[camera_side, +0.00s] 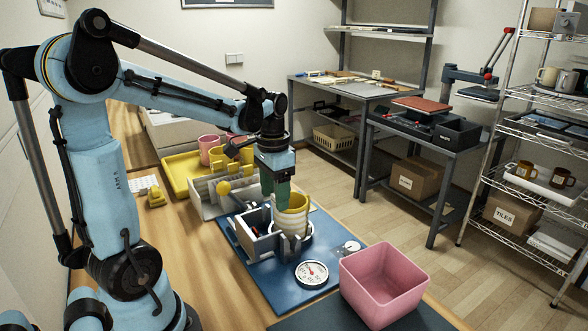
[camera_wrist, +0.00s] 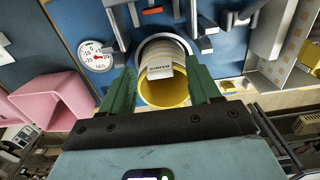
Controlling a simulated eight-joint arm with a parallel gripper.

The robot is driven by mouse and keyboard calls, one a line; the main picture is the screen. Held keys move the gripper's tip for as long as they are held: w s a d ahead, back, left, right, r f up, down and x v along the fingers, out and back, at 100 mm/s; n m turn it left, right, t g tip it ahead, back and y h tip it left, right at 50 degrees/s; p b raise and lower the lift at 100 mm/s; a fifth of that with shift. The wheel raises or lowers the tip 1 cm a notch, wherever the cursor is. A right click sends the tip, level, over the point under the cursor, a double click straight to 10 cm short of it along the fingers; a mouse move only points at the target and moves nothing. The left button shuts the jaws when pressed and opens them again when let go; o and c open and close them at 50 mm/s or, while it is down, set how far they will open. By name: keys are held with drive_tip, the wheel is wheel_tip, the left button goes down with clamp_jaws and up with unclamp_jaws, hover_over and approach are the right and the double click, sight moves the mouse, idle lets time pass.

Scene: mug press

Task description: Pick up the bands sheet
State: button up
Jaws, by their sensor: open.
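A yellow mug (camera_side: 291,199) stands in the press on the blue base, and its open yellow mouth (camera_wrist: 164,95) faces the wrist camera. The pale banded sheet (camera_side: 292,219) wraps around the mug's outside. In the wrist view, a white tag with upside-down lettering that appears to read BANDS (camera_wrist: 163,72) sticks up at the sheet's edge. My gripper (camera_side: 277,203) is at the mug with its green fingers pointing down. In the wrist view my gripper (camera_wrist: 163,72) is open, one finger on each side of the mug and sheet. Whether the fingers touch them is unclear.
A round dial gauge (camera_side: 312,273) lies on the blue base plate (camera_side: 277,288). A pink open bin (camera_side: 383,281) stands to its right. A yellow tray (camera_side: 181,174) with pink mugs (camera_side: 209,149) is behind. A wire shelf (camera_side: 520,180) stands at far right.

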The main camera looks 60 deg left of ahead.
drive_tip(key=shift+c, duration=0.3)
drive_tip(key=c, duration=0.9)
drive_tip(key=shift+c, duration=0.2)
drive_tip(key=shift+d+r, duration=0.35)
drive_tip(key=d+r, duration=1.2)
drive_tip(key=d, duration=0.1)
drive_tip(key=shift+d, duration=0.15)
drive_tip(key=shift+r, duration=0.1)
